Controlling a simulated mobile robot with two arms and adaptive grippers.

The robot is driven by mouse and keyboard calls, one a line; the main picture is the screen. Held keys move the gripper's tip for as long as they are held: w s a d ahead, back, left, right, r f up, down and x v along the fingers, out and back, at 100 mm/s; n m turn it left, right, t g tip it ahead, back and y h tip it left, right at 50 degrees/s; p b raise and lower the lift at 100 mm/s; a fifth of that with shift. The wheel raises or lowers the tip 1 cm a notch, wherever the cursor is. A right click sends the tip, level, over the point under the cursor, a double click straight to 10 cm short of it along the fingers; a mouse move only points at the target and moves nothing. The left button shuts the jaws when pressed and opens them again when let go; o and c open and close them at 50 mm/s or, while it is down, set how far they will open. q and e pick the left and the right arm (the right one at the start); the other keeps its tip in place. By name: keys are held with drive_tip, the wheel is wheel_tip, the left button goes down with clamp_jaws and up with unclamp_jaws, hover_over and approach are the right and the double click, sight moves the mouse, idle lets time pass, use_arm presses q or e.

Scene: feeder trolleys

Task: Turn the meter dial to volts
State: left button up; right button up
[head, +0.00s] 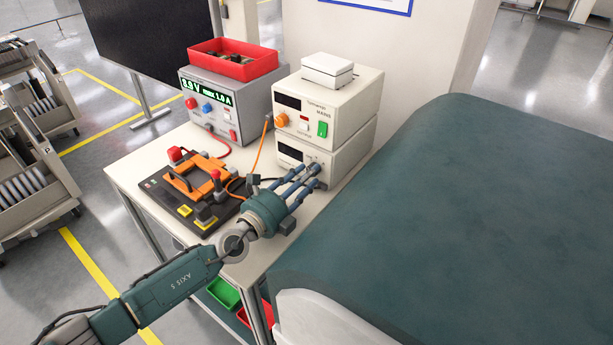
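A cream instrument (290,150) with a dark display stands at the bottom of a stack on the white bench. It may be the meter, but I see no dial marked for volts. The lower right of its front is hidden behind my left gripper (312,174). The gripper's blue fingers point at that front, close to it. I cannot tell whether they touch it, or whether they are closed on a dial. My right gripper is not in view.
A cream unit (345,105) with an orange knob and green switch sits on the instrument, a small white box (327,70) on top. Left are a grey power supply (240,98), a red tray (234,66) and a black board (165,207) with an orange fixture. Cables cross the bench.

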use_arm(q)
clamp_jaws()
drive_tip(key=shift+m, duration=0.7)
unclamp_jaws()
drive_tip(key=v, duration=1.2)
